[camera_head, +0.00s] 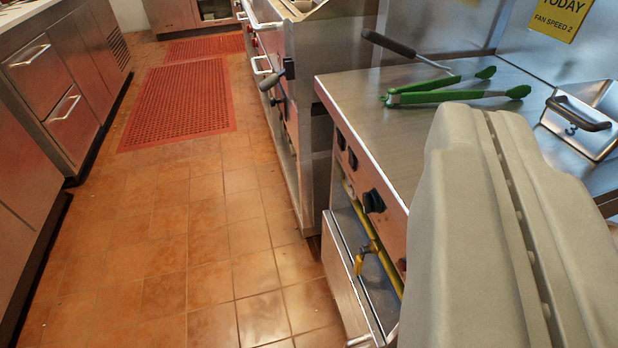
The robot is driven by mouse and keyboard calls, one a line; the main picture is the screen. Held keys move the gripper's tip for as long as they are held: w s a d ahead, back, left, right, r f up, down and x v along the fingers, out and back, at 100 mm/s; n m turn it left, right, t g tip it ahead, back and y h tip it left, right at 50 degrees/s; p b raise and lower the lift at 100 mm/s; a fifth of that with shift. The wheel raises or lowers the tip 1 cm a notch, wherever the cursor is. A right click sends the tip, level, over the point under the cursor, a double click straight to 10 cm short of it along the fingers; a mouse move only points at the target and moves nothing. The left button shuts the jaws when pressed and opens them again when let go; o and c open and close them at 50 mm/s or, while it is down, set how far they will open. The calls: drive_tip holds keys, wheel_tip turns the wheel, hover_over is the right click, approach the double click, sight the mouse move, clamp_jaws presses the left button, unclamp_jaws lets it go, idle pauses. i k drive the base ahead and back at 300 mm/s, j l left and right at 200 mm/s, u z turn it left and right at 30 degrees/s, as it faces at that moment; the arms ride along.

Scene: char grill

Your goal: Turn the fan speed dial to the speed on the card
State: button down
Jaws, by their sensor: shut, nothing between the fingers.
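The yellow card (557,20) at the top right reads "TODAY FAN SPEED 2"; its top is cut off. A black knob (373,201) sits on the front panel of the steel counter, left of my gripper. Smaller dark controls (352,160) are further back on the same panel. I cannot tell which of these is the fan speed dial, and no markings are readable. My gripper (487,112) is large and beige at the right, its two fingers shut together and empty. It hides part of the counter and the nearer front panel.
A steel lidded pan (597,118) is at the right. A yellow pipe and valve (360,262) are below the panel. The tiled floor (180,240) at left is clear.

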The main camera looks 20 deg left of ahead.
sight(373, 202)
drive_tip(key=k+u, duration=0.1)
drive_tip(key=k, duration=0.9)
drive_tip(key=l, duration=0.1)
